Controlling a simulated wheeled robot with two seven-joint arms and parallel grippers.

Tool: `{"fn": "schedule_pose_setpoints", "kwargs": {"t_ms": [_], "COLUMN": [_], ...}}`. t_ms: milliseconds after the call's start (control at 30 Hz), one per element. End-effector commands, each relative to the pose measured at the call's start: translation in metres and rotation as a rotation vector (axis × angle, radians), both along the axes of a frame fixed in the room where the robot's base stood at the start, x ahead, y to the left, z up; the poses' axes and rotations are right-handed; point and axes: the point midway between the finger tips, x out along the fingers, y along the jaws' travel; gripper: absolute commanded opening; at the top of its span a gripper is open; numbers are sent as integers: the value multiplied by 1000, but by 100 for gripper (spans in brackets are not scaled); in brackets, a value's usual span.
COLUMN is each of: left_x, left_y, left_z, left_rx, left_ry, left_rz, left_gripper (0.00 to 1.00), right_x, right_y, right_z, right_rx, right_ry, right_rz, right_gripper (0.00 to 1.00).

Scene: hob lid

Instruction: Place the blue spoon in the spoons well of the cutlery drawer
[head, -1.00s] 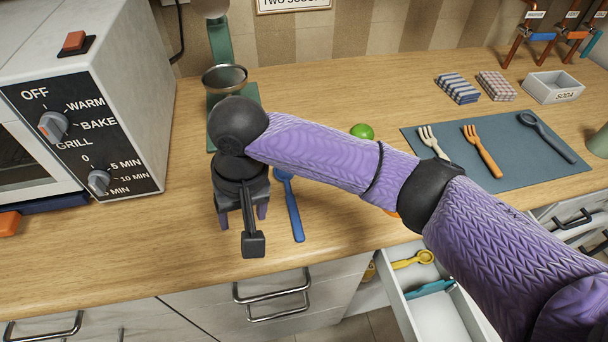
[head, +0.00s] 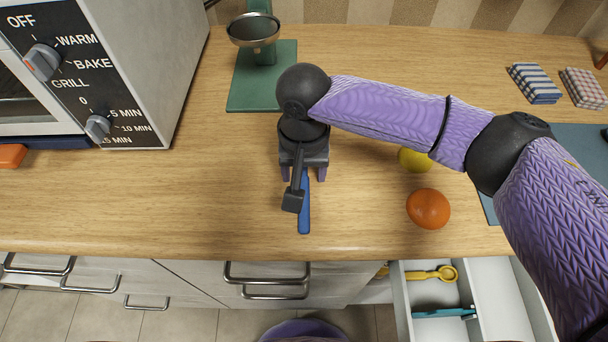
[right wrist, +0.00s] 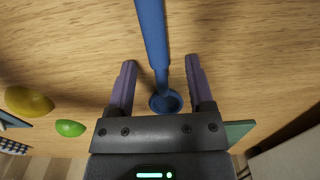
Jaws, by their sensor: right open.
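The blue spoon (head: 304,212) lies on the wooden counter, its handle pointing to the front edge. My right gripper (head: 304,174) is open above it and hides its bowl end in the head view. In the right wrist view, the spoon (right wrist: 153,35) runs between the two open fingers of my right gripper (right wrist: 160,65), its bowl close to the palm; no finger is seen touching it. The cutlery drawer (head: 402,305) stands open below the counter at the right. A yellow spoon (head: 432,274) and a teal utensil (head: 443,312) lie in its left compartment. My left gripper is out of view.
An orange fruit (head: 428,208) and a yellow fruit (head: 415,159) lie right of the gripper. A green stand (head: 262,75) is behind, and the oven (head: 130,70) is at the left. Folded cloths (head: 535,84) lie at the back right.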

Motion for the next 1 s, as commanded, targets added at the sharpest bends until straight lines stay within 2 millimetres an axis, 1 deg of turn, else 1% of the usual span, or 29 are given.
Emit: {"fn": "schedule_pose_setpoints", "kwargs": {"t_ms": [33, 67, 100, 167, 200, 267, 300, 333, 367, 667, 733, 767, 1000], "left_x": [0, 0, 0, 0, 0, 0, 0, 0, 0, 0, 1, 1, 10], "left_y": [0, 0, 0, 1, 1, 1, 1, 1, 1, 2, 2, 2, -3], "left_z": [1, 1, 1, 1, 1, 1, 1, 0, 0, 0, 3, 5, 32], "left_rx": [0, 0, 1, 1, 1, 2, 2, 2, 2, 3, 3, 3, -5], "left_ry": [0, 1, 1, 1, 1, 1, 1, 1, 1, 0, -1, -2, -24], "left_rz": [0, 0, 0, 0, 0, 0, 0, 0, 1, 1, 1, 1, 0], "left_gripper": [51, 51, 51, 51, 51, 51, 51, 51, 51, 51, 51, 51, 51], "right_x": [0, 0, 0, 0, 0, 0, 0, 0, 0, 0, 0, 0, 0], "right_y": [0, 0, 0, 0, 0, 0, 0, 0, 0, 0, 0, 0, 1], "right_z": [1, 1, 1, 1, 1, 1, 1, 1, 1, 1, 5, 10, 75], "right_rx": [0, 0, 0, 0, 0, 0, 0, 0, 0, 1, 1, 1, 3], "right_ry": [0, 0, 0, 0, 0, 0, 0, 0, 0, 0, -1, -2, -4], "right_rz": [0, 1, 1, 1, 1, 1, 1, 1, 1, 1, 1, 1, 2], "right_gripper": [68, 61, 53, 40, 32, 19, 10, 4, 0, 0, 0, 0, 0]}}
